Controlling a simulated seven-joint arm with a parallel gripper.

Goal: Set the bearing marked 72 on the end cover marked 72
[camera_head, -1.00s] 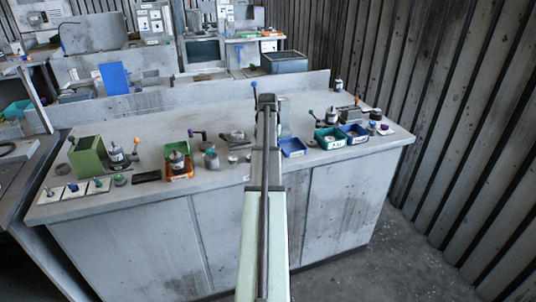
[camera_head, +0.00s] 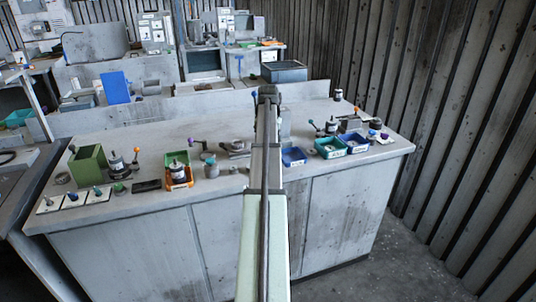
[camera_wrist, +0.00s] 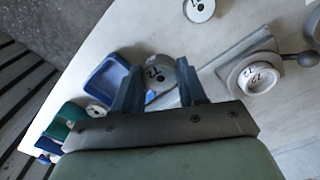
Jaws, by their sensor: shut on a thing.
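My gripper (camera_wrist: 161,68) is shut on a round grey disc (camera_wrist: 163,82) in the wrist view. The mark on the disc is rotated and looks like 72, so it appears to be the bearing. In the head view my own arm hides the gripper and the held disc.
A blue tray (camera_wrist: 106,86) lies left of the jaws, with a green tray (camera_wrist: 60,121) beyond it. A loose marked disc (camera_wrist: 198,9) lies at the top. The bench front is mostly clear.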

